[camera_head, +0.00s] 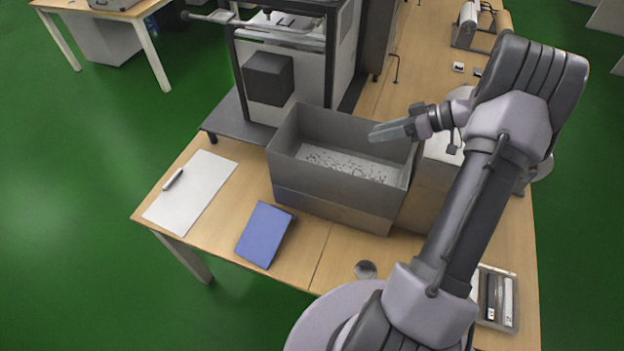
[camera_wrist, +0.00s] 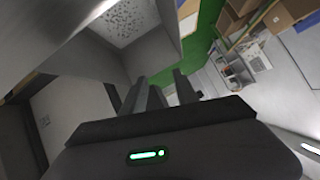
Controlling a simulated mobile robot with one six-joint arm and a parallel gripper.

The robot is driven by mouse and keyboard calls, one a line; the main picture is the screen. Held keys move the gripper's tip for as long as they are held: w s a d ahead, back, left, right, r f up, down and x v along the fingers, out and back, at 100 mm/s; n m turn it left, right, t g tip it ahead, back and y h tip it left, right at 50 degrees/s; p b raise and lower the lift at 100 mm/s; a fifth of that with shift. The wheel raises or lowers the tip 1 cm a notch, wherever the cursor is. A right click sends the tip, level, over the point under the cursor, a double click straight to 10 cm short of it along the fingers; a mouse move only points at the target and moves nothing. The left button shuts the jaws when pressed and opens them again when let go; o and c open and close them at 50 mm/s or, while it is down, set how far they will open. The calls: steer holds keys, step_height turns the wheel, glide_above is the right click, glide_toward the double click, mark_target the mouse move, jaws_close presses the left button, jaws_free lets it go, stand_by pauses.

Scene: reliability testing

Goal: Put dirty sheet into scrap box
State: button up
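The grey open box (camera_head: 330,182) stands on the wooden table, and its wall also shows in the wrist view (camera_wrist: 85,55). A white sheet with dark specks (camera_head: 350,165) lies flat on the box's floor; the wrist view shows part of it too (camera_wrist: 125,20). My gripper (camera_head: 378,133) is above the box's right part, near the back rim, pointing left. In the wrist view the two fingers (camera_wrist: 165,88) are apart with nothing visible between them. The sheet's edges are partly hidden by the box walls.
A machine with a black block (camera_head: 268,78) stands right behind the box. A white paper (camera_head: 190,195) with a pen (camera_head: 173,180) and a blue booklet (camera_head: 265,234) lie to the left. A tool tray (camera_head: 513,325) is at the right front.

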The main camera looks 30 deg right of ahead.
steer(key=w+a+r+m+t+h, duration=0.25)
steer(key=w+r+t+h, duration=0.3)
steer(key=w+r, duration=1)
steer(key=s+a+r+m+h, duration=0.1)
steer(key=a+r+m+h, duration=0.15)
steer(key=r, duration=0.25)
steer(key=s+a+r+m+h, duration=0.1)
steer(key=a+r+h, duration=0.15)
steer(key=r, duration=0.35)
steer(key=s+a+f+m+g+y, duration=0.1)
steer(key=s+a+f+g, duration=0.1)
steer(key=s+a, duration=0.7)
steer(key=s+a+f+m+g+y, duration=0.1)
steer(key=s+a+f+g+y, duration=0.1)
steer(key=s+a, duration=0.7)
steer(key=s+a+f+m+g+y, duration=0.1)
steer(key=s+a+f+g, duration=0.2)
steer(key=s+a+f, duration=0.3)
steer(key=s+a, duration=0.3)
steer(key=s, duration=0.4)
steer(key=shift+s+a+m+g, duration=0.15)
steer(key=shift+s+m+g, duration=0.2)
steer(key=shift+s+m, duration=0.05)
